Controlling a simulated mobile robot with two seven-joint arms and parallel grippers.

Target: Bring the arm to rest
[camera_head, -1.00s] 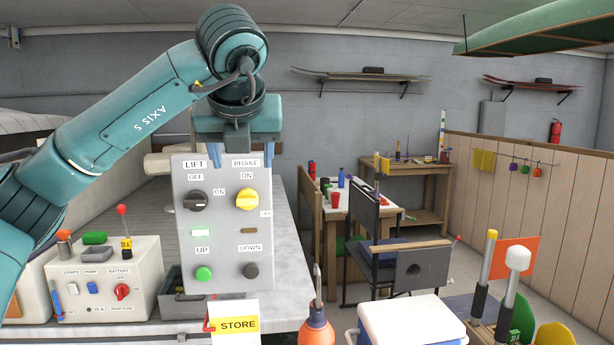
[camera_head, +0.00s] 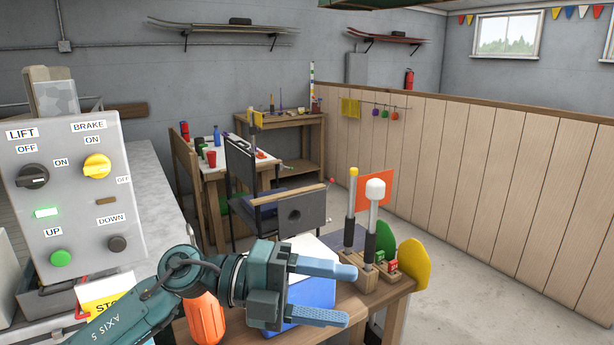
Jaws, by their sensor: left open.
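My left gripper (camera_head: 350,294) is at the lower middle of the head view, its two blue fingers apart and pointing right, with nothing between them. My left arm (camera_head: 135,318) comes in from the lower left. The gripper is in front of a blue and white cooler box (camera_head: 318,250) and partly hides it. The lift control panel (camera_head: 75,195) stands at the left, clear of the gripper, with a black LIFT knob (camera_head: 33,177), a yellow BRAKE knob (camera_head: 97,166) and a lit green lamp (camera_head: 46,212). My right gripper is not in view.
An orange bottle (camera_head: 205,318) stands just behind my arm. A chair (camera_head: 290,213) and a worktable (camera_head: 240,170) stand farther back. Bare floor lies at the right.

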